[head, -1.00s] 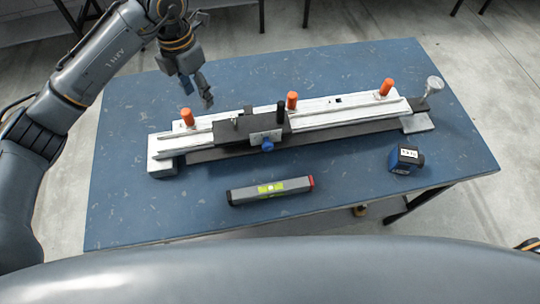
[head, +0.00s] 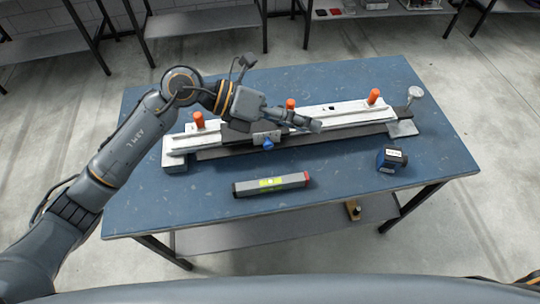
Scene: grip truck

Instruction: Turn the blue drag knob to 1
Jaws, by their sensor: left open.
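The blue drag knob (head: 268,144) sits on the front of the dark carriage (head: 238,133) on a long white rail fixture (head: 345,112). Its number marks are too small to read. My left gripper (head: 316,125) is open and stretches over the rail, pointing right. Its fingers are to the right of the knob and slightly above it in the picture, apart from it. The gripper and wrist hide part of the carriage and the rail behind. My right gripper is not in view.
Orange knobs (head: 373,96) stand up along the rail. A grey level with a green vial (head: 271,184) lies in front of the fixture, and a small blue box-shaped device (head: 391,160) sits to the right. The blue table (head: 330,195) is clear between them.

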